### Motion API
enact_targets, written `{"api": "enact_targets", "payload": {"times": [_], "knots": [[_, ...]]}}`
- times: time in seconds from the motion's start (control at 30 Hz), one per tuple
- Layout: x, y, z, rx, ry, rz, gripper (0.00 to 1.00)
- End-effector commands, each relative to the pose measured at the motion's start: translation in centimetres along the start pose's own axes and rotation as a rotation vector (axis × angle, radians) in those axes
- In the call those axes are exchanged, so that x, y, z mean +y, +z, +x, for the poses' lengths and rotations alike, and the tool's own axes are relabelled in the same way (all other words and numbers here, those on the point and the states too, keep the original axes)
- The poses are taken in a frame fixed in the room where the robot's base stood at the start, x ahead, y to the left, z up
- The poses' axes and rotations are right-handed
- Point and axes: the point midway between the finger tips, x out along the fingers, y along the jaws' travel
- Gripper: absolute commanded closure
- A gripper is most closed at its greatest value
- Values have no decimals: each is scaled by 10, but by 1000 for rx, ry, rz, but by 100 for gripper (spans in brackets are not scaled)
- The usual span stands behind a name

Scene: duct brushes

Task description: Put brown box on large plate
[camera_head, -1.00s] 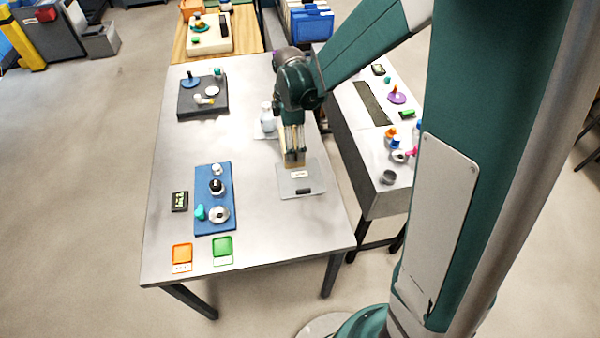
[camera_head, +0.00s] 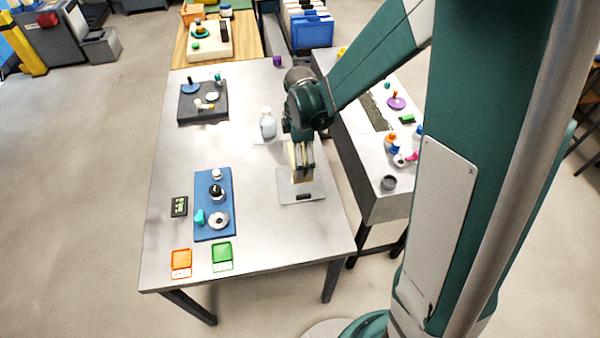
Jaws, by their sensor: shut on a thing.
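My gripper (camera_head: 304,172) points down at the right side of the grey table, shut on the brown box. The brown box (camera_head: 293,157) shows as a narrow tan strip beside the fingers; the rest of it is hidden behind them. A light grey flat plate (camera_head: 315,188) with a dark block near its front edge lies under the gripper, and it looks like the large plate. The box overlaps the plate's back part in the picture; I cannot tell whether it touches it.
A white bottle (camera_head: 267,124) stands just behind and left of the gripper. A blue board (camera_head: 213,228) with several small parts lies left. Orange (camera_head: 181,257) and green (camera_head: 222,251) scales lie at the front. A dark board (camera_head: 187,112) is at the back left. The table's middle is clear.

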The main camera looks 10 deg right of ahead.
Motion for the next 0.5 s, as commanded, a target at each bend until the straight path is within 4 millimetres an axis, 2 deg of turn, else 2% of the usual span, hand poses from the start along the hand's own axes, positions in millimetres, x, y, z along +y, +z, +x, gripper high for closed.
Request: {"api": "enact_targets", "payload": {"times": [0.2,0.5], "knots": [[0,0,25,0,0,0,43],[0,0,31,0,0,0,43]]}}
